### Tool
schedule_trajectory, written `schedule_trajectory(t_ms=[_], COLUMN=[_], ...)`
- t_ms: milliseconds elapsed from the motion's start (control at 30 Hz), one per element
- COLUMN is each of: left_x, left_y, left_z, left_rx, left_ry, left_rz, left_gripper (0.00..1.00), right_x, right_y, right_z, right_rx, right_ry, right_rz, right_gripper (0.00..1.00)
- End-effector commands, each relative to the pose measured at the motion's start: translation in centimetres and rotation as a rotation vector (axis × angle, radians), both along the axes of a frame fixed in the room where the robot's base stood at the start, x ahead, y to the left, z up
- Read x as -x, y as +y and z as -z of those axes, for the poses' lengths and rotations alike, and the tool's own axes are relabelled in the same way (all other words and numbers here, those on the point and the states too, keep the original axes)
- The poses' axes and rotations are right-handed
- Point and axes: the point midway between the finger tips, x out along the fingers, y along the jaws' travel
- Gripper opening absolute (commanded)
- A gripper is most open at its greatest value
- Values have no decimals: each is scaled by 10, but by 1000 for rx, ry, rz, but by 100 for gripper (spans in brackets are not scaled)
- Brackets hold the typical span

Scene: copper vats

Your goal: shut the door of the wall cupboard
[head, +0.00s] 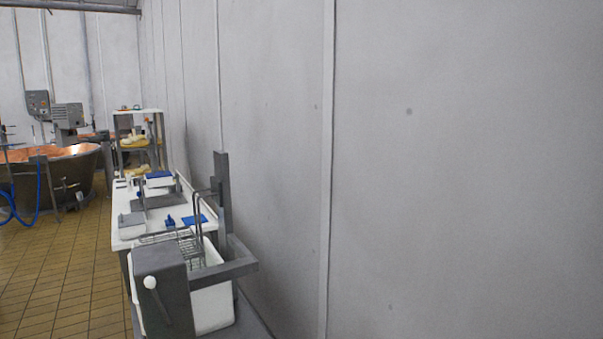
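A dark grey flat panel (162,295) with a white round knob (150,283) stands at the lower left, in front of a white tub. It may be the cupboard door, but I cannot tell for sure. A grey angled frame (237,268) with an upright bar (222,190) is beside it, close to the wall. I cannot make out a whole cupboard body or how far its door stands open. Neither of my grippers is in view.
A white-topped table (203,228) with trays and blue items runs along the wall. A white tub (212,308) holds a wire basket. A shelf rack (140,128) and copper vat (60,158) stand farther back. Tiled floor (60,270) is clear at left; the pale wall (450,170) fills the right.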

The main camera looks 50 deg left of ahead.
Motion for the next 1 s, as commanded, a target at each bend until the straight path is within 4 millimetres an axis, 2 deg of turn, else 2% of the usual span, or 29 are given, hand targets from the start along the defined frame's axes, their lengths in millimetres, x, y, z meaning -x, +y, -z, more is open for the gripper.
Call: schedule_trajectory(t_ms=[1000], left_x=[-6], left_y=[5], left_z=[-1], left_rx=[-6], left_ry=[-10], left_rz=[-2], left_gripper=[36], right_x=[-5], right_y=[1], right_z=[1], right_rx=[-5], right_ry=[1], right_rz=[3], right_gripper=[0])
